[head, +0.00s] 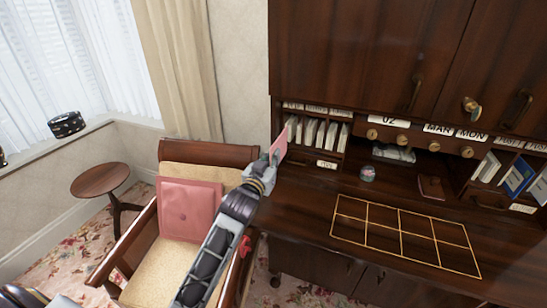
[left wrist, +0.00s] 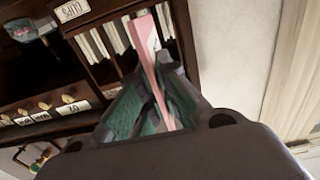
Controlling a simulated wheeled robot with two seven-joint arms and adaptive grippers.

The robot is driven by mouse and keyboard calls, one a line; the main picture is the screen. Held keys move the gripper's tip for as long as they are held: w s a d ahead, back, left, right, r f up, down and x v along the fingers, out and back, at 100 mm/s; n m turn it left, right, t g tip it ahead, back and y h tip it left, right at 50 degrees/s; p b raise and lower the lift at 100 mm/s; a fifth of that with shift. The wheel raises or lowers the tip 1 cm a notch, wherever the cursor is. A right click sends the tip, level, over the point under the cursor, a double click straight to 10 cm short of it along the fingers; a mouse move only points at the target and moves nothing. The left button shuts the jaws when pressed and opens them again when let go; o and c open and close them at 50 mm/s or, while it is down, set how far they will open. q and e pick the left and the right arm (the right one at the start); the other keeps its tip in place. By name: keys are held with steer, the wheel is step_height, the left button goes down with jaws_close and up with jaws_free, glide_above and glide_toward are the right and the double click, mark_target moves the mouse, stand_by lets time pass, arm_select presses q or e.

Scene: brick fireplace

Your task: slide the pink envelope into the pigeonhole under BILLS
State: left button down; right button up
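My left gripper (head: 272,163) is shut on the pink envelope (head: 279,146), which stands on edge at the left end of the desk's pigeonholes (head: 316,131). In the left wrist view the envelope (left wrist: 146,42) extends from between the fingers (left wrist: 152,88) towards the pigeonholes, with its far end overlapping the end slot. I cannot tell whether its tip is inside. Small white labels (head: 316,109) sit above the left pigeonholes, too small to read, so I cannot pick out BILLS. My right gripper is not in view.
White envelopes (head: 311,132) fill slots beside the pink one. A labelled drawer (head: 327,164) lies below. A chair with a pink cushion (head: 189,209) stands left of the desk. A gold grid (head: 404,235) marks the clear desktop; a small jar (head: 367,173) stands behind it.

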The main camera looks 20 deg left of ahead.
mark_target(281, 148)
arm_select(q)
steer(key=shift+w+d+f, duration=0.1)
steer(key=shift+w, duration=1.6)
steer(key=shift+w+d+f, duration=0.1)
steer(key=shift+w, duration=1.55)
steer(key=w, duration=1.1)
steer(key=shift+f+b, duration=0.2)
steer(key=shift+b, duration=0.25)
steer(key=shift+w+d, duration=0.1)
steer(key=shift+d, duration=0.05)
steer(key=c, duration=1.6)
jaws_free()
steer(key=shift+o, duration=0.2)
steer(key=shift+s+a, duration=0.15)
steer(key=shift+s, duration=2.85)
steer(key=shift+s+a, duration=0.1)
steer(key=shift+s, duration=2.9)
